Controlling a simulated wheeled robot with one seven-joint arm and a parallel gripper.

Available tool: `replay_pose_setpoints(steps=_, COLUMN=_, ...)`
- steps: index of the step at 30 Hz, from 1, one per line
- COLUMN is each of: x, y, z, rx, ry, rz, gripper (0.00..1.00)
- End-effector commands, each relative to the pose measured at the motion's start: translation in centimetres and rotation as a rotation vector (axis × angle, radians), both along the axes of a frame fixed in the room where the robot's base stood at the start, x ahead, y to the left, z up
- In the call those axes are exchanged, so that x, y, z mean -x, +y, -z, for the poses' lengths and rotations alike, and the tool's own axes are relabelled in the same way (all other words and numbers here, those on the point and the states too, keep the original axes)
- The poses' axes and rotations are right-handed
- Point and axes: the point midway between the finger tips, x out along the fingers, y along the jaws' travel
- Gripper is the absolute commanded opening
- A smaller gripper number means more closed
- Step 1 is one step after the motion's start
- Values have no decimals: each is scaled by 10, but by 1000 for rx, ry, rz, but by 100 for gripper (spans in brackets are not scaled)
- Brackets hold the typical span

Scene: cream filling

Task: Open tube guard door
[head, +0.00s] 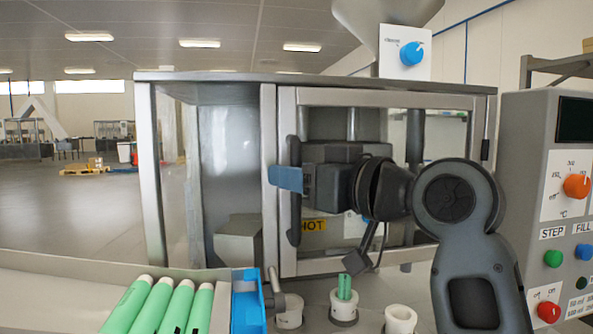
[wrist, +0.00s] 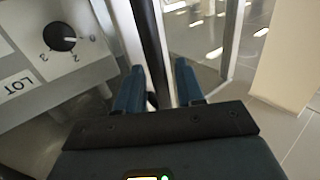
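The tube guard door (head: 288,120) is a grey-framed clear panel on the front of the machine. It looks shut against the cabinet frame. A dark vertical handle (head: 295,230) is on its left side. My gripper (head: 286,178) is at the upper part of this handle, with a blue finger in front of it. In the wrist view, my gripper's blue fingers (wrist: 158,88) stand apart on either side of the dark handle bar (wrist: 148,35). My wrist hides part of the door.
Green tubes (head: 170,305) lie in a tray at the front left, beside a blue holder (head: 248,300). White cups (head: 400,319) stand below the door, one holding a green tube (head: 345,287). A control panel (head: 530,140) stands at the right.

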Motion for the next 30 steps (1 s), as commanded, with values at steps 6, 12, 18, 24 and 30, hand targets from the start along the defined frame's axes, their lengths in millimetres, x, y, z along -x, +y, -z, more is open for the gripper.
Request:
replay_pose_setpoints(steps=6, x=-1, y=1, z=0, rx=0, ry=0, rz=1, gripper=38)
replay_pose_setpoints(steps=12, x=-1, y=0, z=0, rx=0, ry=0, rz=1, gripper=22)
replay_pose_setpoints(steps=18, x=-1, y=0, z=0, rx=0, ry=0, rz=1, gripper=3)
replay_pose_setpoints(steps=24, x=-1, y=0, z=0, rx=0, ry=0, rz=1, gripper=0)
replay_pose_setpoints(steps=30, x=-1, y=0, z=0, rx=0, ry=0, rz=1, gripper=0)
